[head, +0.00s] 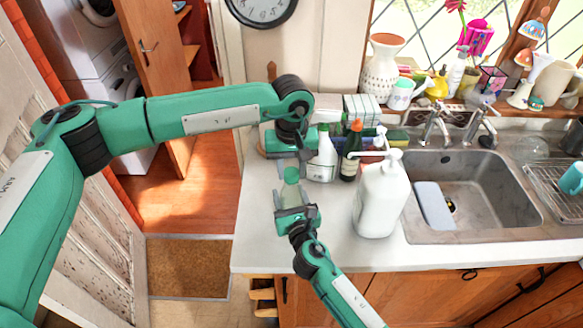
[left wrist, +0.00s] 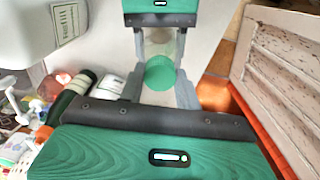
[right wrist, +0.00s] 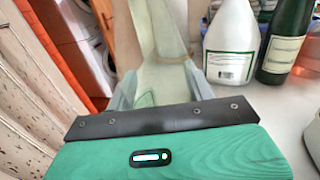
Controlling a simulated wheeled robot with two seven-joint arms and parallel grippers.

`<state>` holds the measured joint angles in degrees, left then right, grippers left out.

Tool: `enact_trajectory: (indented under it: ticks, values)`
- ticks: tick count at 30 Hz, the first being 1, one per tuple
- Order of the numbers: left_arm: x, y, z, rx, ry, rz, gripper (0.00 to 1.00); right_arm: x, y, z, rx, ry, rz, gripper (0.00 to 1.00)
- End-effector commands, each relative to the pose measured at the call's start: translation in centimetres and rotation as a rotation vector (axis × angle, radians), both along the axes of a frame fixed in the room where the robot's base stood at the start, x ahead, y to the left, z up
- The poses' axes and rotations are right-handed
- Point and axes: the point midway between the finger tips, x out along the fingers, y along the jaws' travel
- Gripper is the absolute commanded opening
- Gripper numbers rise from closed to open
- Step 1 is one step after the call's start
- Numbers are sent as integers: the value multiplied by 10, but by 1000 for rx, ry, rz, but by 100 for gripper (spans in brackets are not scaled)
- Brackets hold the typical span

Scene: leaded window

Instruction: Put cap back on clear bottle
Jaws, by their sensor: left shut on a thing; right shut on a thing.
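The clear bottle (head: 294,193) stands upright above the counter near its left end, with my right gripper (head: 295,208) shut on it. It also shows between the fingers in the right wrist view (right wrist: 165,75). The green cap (head: 291,175) is at the top of the bottle, directly below my left gripper (head: 292,165), which is shut on the cap. In the left wrist view the cap (left wrist: 161,74) lies between the fingertips, in line with the bottle (left wrist: 159,46). I cannot tell whether the cap is seated on the neck.
A large white pump bottle (head: 381,200) stands to the right on the counter (head: 330,240). Behind are a white bottle with a green label (head: 323,158) and a dark green bottle (head: 350,155). The sink (head: 470,190) is further right. The counter's front edge is near.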

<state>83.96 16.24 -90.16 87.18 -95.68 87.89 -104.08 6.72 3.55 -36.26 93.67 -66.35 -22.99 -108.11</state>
Motion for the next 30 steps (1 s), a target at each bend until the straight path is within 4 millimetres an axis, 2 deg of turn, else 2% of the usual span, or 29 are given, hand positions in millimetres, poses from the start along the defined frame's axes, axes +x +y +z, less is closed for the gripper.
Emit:
enact_trajectory:
  ticks: [4,5,8,19,27,30]
  values:
    - [2,1,1,0,-4,0,6,-1,1,0,-1,0,2,0]
    - [2,1,1,0,-4,0,35,-1,1,0,-1,0,2,0]
    - [1,1,0,0,-3,1,55,-1,1,0,-1,0,2,0]
    - [1,0,5,-1,-2,1,55,0,0,0,0,0,1,0]
    - [1,0,38,-1,-3,1,55,0,0,0,0,0,1,0]
    - [0,0,45,0,-1,1,55,0,0,0,0,0,1,0]
